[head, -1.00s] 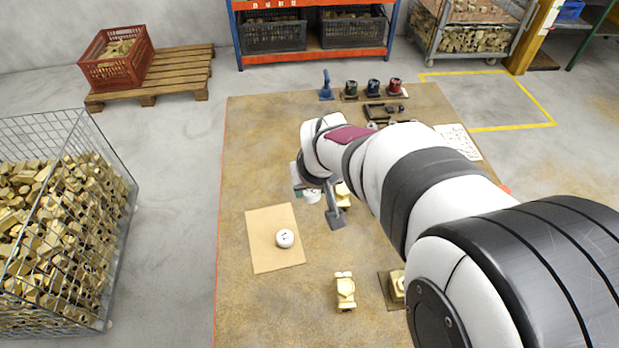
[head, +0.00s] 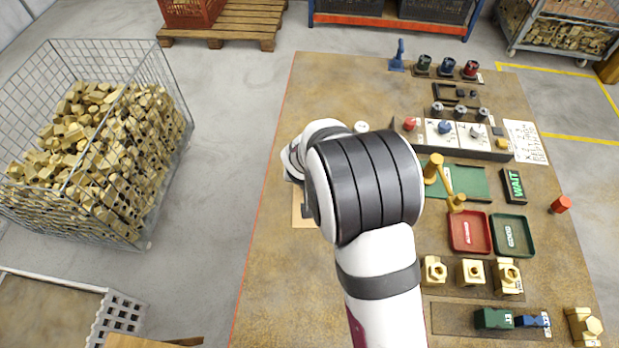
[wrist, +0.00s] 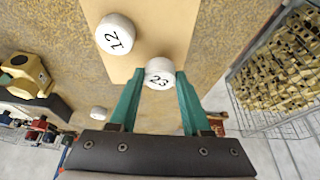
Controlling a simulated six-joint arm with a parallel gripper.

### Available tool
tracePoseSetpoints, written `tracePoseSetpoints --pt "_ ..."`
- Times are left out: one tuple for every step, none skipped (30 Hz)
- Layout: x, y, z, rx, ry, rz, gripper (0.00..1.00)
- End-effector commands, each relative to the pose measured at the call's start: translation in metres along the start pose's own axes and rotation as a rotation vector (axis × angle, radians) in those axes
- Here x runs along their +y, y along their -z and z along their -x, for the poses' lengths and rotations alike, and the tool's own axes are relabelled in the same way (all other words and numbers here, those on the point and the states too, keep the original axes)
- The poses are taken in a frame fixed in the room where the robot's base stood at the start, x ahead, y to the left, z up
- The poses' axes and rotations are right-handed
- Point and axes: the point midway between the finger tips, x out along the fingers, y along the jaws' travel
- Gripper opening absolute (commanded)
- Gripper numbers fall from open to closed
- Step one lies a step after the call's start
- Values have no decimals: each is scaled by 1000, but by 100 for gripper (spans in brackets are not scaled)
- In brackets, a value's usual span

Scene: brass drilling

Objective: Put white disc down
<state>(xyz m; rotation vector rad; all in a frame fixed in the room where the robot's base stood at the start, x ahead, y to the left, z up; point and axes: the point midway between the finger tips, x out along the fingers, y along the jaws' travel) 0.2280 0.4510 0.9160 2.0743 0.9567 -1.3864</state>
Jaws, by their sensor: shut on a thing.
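My gripper (wrist: 158,90) has two teal fingers shut on a white disc marked 23 (wrist: 160,71) in the wrist view. That disc shows over the edge of a tan cardboard sheet (wrist: 165,35); I cannot tell whether it touches it. Another white disc marked 12 (wrist: 115,34) lies on the sheet, to the left of the held one and apart from it. In the head view my arm hides the gripper, the held disc and most of the sheet, of which a strip (head: 300,213) shows. A further white disc (head: 361,127) stands on the worktable beyond my arm.
A wire cage of brass parts (head: 150,205) stands on the floor left of the worktable (head: 320,80). A brass fitting (wrist: 25,75) shows at left in the wrist view. Right of my arm are a red tray (head: 469,232), a green tray (head: 513,235) and several brass parts.

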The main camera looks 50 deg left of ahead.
Motion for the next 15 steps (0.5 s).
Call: tracePoseSetpoints --pt "0 -4 -8 -2 -1 2 0" --pt "0 -5 -11 -1 0 0 0" --pt "0 -6 -14 -1 0 1 0" --pt "0 -6 -15 0 0 0 0" --pt "0 -6 -15 0 0 -1 0" --pt "0 -6 -14 1 0 -1 0" --pt "0 -6 -14 1 0 -1 0" --pt "0 -6 -14 1 0 -1 0" --pt "1 -6 -14 1 0 -1 0" --pt "1 -6 -14 1 0 -1 0" --pt "1 -6 -15 1 0 -1 0" --pt "1 -6 -16 0 0 -1 0" --pt "1 -7 -17 0 0 -1 0" --pt "1 -7 -16 1 0 -1 53" --pt "1 -6 -16 1 0 -1 60"
